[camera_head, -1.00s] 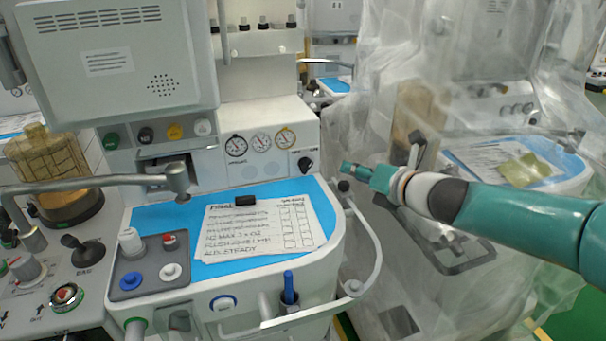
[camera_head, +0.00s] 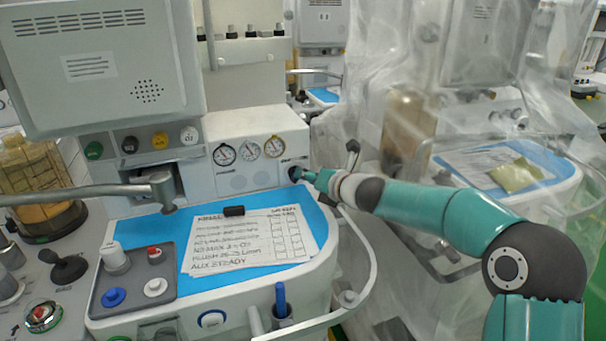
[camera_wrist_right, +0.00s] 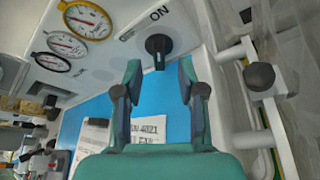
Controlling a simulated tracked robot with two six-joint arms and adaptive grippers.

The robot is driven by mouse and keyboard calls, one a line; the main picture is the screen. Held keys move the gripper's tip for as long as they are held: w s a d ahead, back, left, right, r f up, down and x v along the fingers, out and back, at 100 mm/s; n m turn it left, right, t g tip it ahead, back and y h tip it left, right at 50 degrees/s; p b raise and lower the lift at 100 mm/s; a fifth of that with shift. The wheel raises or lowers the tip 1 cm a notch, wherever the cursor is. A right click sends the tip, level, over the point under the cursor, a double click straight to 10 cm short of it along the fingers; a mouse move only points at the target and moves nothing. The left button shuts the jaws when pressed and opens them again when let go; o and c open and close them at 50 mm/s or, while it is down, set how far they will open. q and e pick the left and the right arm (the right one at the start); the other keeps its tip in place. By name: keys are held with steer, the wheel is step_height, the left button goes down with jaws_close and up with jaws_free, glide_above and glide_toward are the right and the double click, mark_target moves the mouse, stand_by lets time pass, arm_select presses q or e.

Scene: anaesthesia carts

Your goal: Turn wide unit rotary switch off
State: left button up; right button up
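The wide unit's rotary switch is a black knob on the white gauge panel (camera_head: 255,185), right of three round gauges. In the right wrist view the knob (camera_wrist_right: 158,46) shows clearly, with "ON" printed beside it and its narrow grip part pointing towards my gripper. My right gripper (camera_wrist_right: 159,72) is open, its two fingers apart on either side of the knob's line and just short of it, with nothing between them. In the head view the right gripper (camera_head: 310,175) reaches the panel's right edge and largely hides the knob. My left gripper is out of view.
A blue work surface (camera_head: 318,222) with a paper checklist (camera_head: 250,243) lies below the panel. A white rail (camera_head: 365,265) curves around its right side. A plastic-draped cart (camera_head: 400,60) stands to the right. A grey jointed bar (camera_head: 90,192) crosses at left.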

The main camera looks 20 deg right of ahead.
steer(key=shift+p+x, duration=0.4)
steer(key=shift+x, duration=1.5)
steer(key=shift+c, duration=0.3)
steer(key=shift+s, duration=0.1)
jaws_close()
steer(key=shift+d, duration=0.1)
